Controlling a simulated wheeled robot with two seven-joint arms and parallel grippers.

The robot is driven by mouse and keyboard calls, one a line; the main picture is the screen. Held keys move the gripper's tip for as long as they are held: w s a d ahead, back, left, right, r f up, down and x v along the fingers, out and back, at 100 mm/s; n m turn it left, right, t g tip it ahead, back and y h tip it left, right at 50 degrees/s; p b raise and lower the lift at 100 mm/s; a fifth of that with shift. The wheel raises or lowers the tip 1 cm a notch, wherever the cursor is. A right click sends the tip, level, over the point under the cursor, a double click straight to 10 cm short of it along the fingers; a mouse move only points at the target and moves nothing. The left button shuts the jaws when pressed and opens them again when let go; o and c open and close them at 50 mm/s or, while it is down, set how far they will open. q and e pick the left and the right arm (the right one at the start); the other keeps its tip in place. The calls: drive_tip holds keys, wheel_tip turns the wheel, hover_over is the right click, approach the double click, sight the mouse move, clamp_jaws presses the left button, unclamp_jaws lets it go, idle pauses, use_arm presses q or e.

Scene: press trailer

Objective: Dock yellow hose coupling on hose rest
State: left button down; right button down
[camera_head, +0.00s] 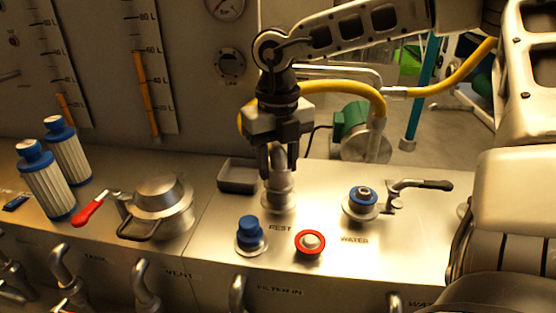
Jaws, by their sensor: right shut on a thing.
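My right gripper (277,160) comes down from above at the middle of the bench. It is shut on a silver metal coupling (279,182) at the end of the yellow hose (345,90). The hose arches behind the gripper to the right. The coupling is upright, at the hose rest (278,203) behind the REST label. I cannot tell whether it is fully seated, since the fingers cover its upper part. My left gripper is not in view.
A blue-capped fitting (250,235) and a red-ringed port (310,242) stand in front. The water valve (362,200) with a black-handled lever is at the right. A grey tray (238,178) lies behind left. A lidded tank hatch (160,205) and white filters (48,182) are further left.

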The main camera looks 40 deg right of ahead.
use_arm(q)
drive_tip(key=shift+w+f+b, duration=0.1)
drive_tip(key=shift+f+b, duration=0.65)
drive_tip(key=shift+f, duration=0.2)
use_arm(e)
drive_tip(key=shift+f, duration=0.7)
drive_tip(key=c, duration=1.1)
unclamp_jaws()
drive_tip(key=shift+f, duration=0.1)
drive_tip(key=shift+r+p, duration=2.7)
drive_tip(key=shift+r, duration=2.05)
drive_tip(key=shift+r+p, duration=0.5)
drive_tip(key=shift+r, duration=0.45)
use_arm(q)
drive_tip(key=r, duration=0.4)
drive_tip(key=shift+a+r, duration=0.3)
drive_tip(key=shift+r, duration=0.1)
